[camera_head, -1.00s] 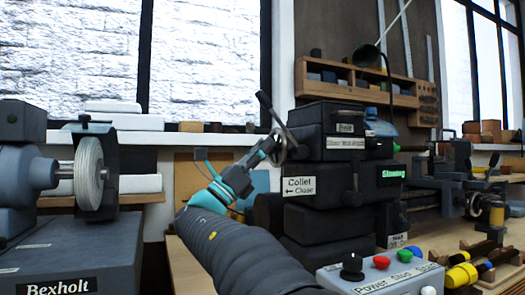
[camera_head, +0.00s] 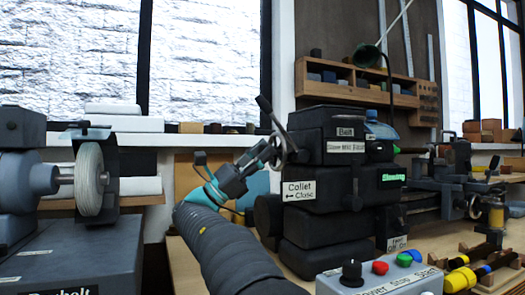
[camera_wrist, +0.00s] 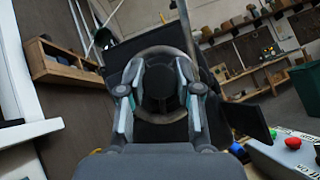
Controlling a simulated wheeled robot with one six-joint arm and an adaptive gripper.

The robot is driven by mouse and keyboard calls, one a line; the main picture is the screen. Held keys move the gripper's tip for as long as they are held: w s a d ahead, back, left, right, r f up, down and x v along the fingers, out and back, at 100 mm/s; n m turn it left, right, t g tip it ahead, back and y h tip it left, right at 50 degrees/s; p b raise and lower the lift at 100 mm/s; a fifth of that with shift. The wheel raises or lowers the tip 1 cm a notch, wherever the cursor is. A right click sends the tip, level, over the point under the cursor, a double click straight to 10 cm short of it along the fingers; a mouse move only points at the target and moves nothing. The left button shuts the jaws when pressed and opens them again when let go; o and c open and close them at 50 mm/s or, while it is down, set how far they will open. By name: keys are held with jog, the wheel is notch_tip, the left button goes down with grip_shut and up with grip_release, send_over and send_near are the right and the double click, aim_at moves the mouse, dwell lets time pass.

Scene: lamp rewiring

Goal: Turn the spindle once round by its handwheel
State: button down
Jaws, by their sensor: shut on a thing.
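The handwheel (camera_head: 291,141) is a grey ring on the left end of the dark lathe headstock (camera_head: 325,200). A dark bar-like handle (camera_head: 264,104) sticks up and left beside it. My gripper (camera_head: 274,152) reaches it from the lower left. In the wrist view the handwheel rim (camera_wrist: 165,117) shows around a dark hub. The fingers of my gripper (camera_wrist: 160,78) lie on either side of the hub, shut on the handwheel. The exact finger contact is hard to make out. The spindle itself is hidden inside the headstock.
A bench grinder (camera_head: 89,180) stands at the left. A control box (camera_head: 385,280) with a black knob and coloured buttons stands in front of the lathe. Yellow-and-black handled tools (camera_head: 462,278) lie at the lower right. A wooden shelf (camera_head: 360,80) hangs behind.

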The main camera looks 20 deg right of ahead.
jog(key=shift+m, duration=0.4)
jog(key=c, duration=0.8)
grip_release()
